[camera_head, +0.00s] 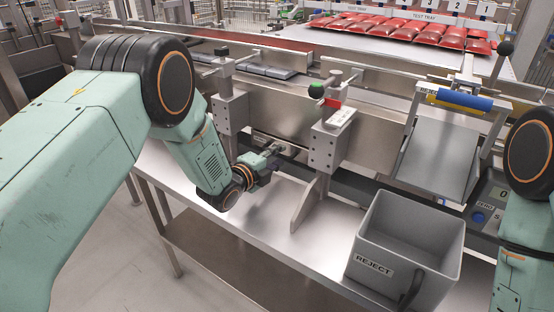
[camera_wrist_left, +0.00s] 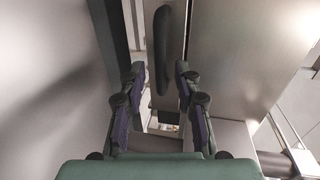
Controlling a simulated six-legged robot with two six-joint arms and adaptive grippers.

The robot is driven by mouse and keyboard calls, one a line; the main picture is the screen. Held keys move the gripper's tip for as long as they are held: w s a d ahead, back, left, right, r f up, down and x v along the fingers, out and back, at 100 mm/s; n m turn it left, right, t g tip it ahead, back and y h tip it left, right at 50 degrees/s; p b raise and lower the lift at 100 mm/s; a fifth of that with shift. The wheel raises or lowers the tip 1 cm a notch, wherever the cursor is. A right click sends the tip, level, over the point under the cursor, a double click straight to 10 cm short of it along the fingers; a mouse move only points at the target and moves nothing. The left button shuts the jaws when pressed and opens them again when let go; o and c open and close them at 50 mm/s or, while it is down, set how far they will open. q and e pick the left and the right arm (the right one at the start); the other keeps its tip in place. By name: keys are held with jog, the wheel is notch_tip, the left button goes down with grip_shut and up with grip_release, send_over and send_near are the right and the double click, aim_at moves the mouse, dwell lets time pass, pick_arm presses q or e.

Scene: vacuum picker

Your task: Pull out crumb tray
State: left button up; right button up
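The crumb tray's front (camera_head: 268,138) looks like a narrow metal panel low on the conveyor's near side, between two bracket posts; most of the tray is hidden inside the machine. In the left wrist view a dark bar handle (camera_wrist_left: 162,55) stands out from a metal face (camera_wrist_left: 178,25). My left gripper (camera_head: 278,151) is at this panel, and its fingers are hard to make out in the head view. In the left wrist view the gripper (camera_wrist_left: 160,70) is open, with one finger on each side of the handle and gaps visible. My right gripper is out of view.
A grey REJECT bin (camera_head: 366,262) stands on the steel bench (camera_head: 285,205) at the right. A vertical metal fin (camera_head: 308,203) rises just right of my left gripper. A sloping chute (camera_head: 437,150) and red packs (camera_head: 410,30) are farther off.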

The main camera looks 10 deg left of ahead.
pick_arm(q)
jog(key=shift+w+d, duration=0.15)
jog(key=shift+w, duration=0.05)
jog(key=shift+c, duration=0.3)
grip_shut()
dwell(0.3)
